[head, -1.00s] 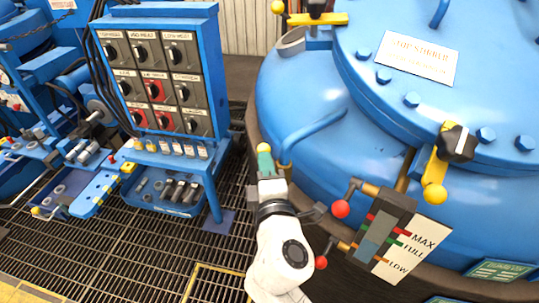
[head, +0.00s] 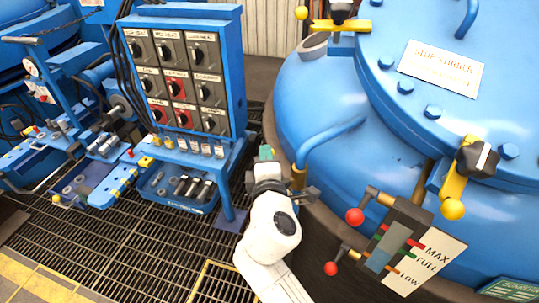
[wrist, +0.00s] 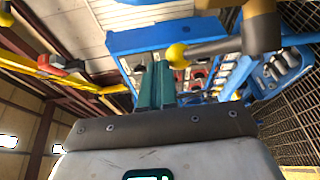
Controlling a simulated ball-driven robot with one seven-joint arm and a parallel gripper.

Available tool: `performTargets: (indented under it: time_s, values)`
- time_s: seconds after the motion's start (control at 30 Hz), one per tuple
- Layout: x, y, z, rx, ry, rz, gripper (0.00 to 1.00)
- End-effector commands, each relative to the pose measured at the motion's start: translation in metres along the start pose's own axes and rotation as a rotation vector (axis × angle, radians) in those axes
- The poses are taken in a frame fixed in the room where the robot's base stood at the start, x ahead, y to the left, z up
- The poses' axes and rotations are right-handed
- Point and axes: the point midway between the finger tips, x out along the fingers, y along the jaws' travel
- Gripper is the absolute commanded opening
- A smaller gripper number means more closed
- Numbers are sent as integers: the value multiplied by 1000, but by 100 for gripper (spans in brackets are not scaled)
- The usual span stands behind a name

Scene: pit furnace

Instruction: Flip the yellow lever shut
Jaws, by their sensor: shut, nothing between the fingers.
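A lever with a yellow ball knob (wrist: 176,55) shows in the wrist view, on a grey rod joined to a brass-coloured valve body (wrist: 262,27). In the head view, a brass fitting (head: 299,178) sits at the lower end of a bent blue pipe, just right of my gripper (head: 266,153). The knob there is not clearly visible, apparently hidden behind my gripper. My gripper's teal fingers (wrist: 153,86) are shut together and empty. In the wrist view their tips appear just left of the knob; I cannot tell whether they touch.
A blue panel of knobs (head: 184,80) stands left. The blue furnace vessel (head: 310,95) is right, with yellow-ball lid clamps (head: 453,209) (head: 301,13). Two red-ball levers (head: 354,216) (head: 331,268) and a level gauge (head: 400,240) are right of my arm. Grating (head: 110,240) covers the floor.

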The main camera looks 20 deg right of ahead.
Motion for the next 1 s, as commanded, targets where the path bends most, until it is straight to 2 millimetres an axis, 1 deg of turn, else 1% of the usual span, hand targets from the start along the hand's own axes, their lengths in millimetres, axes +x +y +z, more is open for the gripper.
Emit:
performTargets:
  time_s: [0.3, 0.6, 1.0]
  values:
    - [15, -16, -8, -2, -2, -3, 0]
    - [24, -27, -13, -1, -1, -2, 0]
    - [27, -32, -15, 0, -1, -2, 0]
